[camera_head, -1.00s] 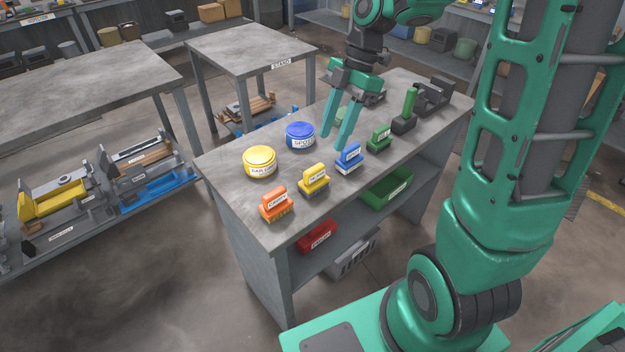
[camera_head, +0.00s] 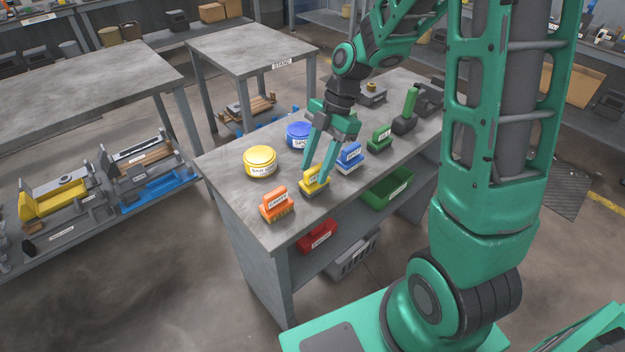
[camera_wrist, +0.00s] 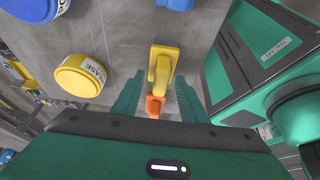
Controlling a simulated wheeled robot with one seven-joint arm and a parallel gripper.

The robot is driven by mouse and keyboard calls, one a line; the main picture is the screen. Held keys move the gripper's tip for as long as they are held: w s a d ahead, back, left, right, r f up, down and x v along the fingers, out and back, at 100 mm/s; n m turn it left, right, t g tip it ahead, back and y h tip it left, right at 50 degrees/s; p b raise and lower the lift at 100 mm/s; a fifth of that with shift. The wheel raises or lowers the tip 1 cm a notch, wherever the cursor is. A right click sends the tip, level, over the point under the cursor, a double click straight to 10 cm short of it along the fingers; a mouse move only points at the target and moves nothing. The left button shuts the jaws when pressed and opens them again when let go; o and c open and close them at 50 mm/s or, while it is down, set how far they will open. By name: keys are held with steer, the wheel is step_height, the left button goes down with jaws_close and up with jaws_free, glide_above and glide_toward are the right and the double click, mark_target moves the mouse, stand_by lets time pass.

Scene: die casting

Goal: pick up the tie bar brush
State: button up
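Several block brushes with labelled handles stand in a row on the grey bench (camera_head: 240,205): an orange brush (camera_head: 275,205), a yellow brush (camera_head: 314,187), a blue brush (camera_head: 349,157) and a green brush (camera_head: 379,138). Their labels are too small to read surely, so I cannot tell which is the tie bar brush. My gripper (camera_head: 317,172) is open and points down at the yellow brush, its fingers on either side of the handle. In the wrist view the yellow brush (camera_wrist: 162,65) shows between the finger tips, apart from both, with the orange brush (camera_wrist: 154,106) in line behind.
A yellow can (camera_head: 260,162) and a blue can (camera_head: 298,134) stand left of the brushes. Red (camera_head: 317,237) and green (camera_head: 388,188) bins sit on the shelf below. The bench's near left corner is clear.

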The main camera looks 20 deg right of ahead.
mark_target(311, 171)
steer(key=shift+s+a+f, duration=0.1)
steer(key=shift+a+f, duration=0.15)
steer(key=shift+f, duration=0.35)
steer(key=c, duration=0.7)
steer(key=shift+c, duration=0.2)
steer(key=shift+r, duration=0.1)
steer(key=shift+r, duration=0.5)
steer(key=r, duration=0.2)
steer(key=a+r, duration=0.1)
steer(key=r, duration=0.1)
steer(key=shift+s+a, duration=0.1)
steer(key=shift+s, duration=0.3)
steer(key=s+a+r, duration=0.5)
steer(key=a+r, duration=0.1)
steer(key=a, duration=0.2)
steer(key=shift+s+a, duration=0.25)
steer(key=shift+s, duration=0.1)
steer(key=shift+o, duration=0.9)
